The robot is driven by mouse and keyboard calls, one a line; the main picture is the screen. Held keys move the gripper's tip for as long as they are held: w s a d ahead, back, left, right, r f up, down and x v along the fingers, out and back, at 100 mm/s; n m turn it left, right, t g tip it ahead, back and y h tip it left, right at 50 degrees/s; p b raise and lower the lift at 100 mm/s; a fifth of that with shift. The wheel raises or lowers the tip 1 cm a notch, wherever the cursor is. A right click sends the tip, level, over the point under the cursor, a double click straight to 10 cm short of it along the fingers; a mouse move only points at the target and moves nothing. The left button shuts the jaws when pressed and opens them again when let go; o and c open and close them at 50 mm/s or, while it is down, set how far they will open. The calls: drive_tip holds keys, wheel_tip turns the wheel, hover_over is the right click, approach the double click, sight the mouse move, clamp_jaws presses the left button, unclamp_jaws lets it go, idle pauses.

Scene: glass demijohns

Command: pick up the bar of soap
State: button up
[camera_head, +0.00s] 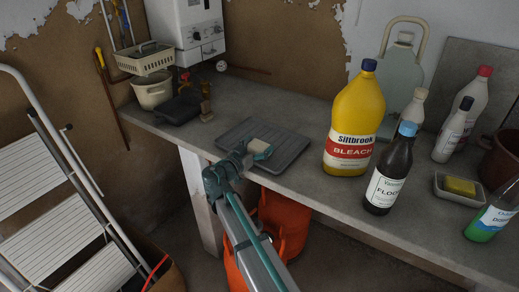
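A yellow block (460,187), which looks like the bar of soap, lies in a small pale dish (450,198) at the right of the bench. My gripper (248,152) is at the near edge of the grey ribbed tray, well to the left of the dish. A small off-white and teal piece (261,149) shows at its tip; I cannot tell whether it is a separate object or part of the gripper. The fingers are too small and covered to tell open from shut.
A yellow bleach jug (353,115) and a dark bottle (389,175) stand between my gripper and the dish. A blue-green bottle (490,215) stands close to the dish's right. White bottles (453,135) stand behind. The grey tray (283,155) has bare bench around it.

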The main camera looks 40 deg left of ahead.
sight(259, 144)
drive_tip(key=c, duration=0.5)
drive_tip(key=shift+c, duration=0.2)
wheel_tip(259, 144, up, 10)
drive_tip(key=shift+r+b, duration=0.1)
drive_tip(key=shift+b, duration=1)
